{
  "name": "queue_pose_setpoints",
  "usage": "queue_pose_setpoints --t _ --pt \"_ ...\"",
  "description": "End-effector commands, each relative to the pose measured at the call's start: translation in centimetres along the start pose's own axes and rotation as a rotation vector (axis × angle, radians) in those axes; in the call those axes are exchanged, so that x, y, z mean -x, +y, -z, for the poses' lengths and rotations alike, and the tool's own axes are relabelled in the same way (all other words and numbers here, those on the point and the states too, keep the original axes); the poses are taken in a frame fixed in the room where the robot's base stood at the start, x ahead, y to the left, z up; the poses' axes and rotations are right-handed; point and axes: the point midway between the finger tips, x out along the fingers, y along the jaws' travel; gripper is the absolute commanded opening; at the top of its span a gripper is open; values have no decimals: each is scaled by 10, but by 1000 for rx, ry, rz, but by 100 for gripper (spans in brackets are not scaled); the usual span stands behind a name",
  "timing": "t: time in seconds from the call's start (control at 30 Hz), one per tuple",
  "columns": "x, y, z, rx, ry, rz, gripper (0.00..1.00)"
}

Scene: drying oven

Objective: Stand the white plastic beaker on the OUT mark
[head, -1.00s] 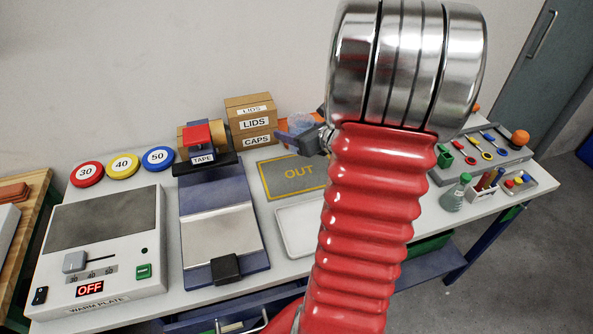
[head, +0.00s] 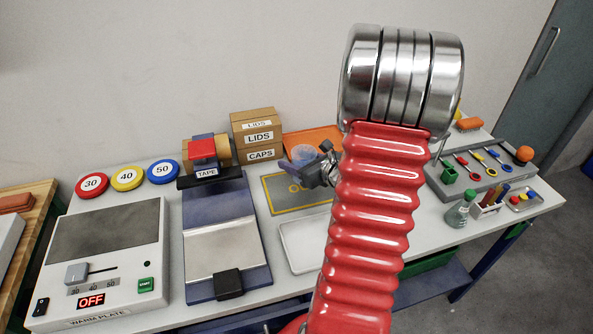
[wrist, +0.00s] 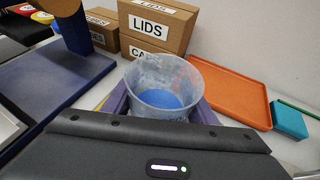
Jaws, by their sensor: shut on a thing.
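The white plastic beaker (wrist: 166,78) is translucent and has blue at its bottom. In the wrist view it sits upright between the purple fingers of my gripper (wrist: 160,106), which is shut on it. In the head view my gripper (head: 303,163) and the beaker (head: 304,152) appear over the far right part of the grey OUT mark (head: 277,198), which has a yellow border. The gripper hides part of the lettering, and my red arm covers the area to its right. The beaker's base is hidden, so I cannot tell whether it touches the mark.
Cardboard boxes (head: 259,136) labelled LIDS and CAPS and an orange tray (wrist: 232,90) stand behind. A white tray (head: 290,262) lies in front of the mark. A tool rack (head: 480,180) is at right.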

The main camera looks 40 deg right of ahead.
Motion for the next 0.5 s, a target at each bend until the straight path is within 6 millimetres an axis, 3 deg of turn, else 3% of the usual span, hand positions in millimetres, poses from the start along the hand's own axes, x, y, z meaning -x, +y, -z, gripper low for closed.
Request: queue_pose_setpoints --t 0.17,0.5 --pt "-1 0 2 -1 0 -1 26" --pt "-14 1 32 -2 1 -2 26"
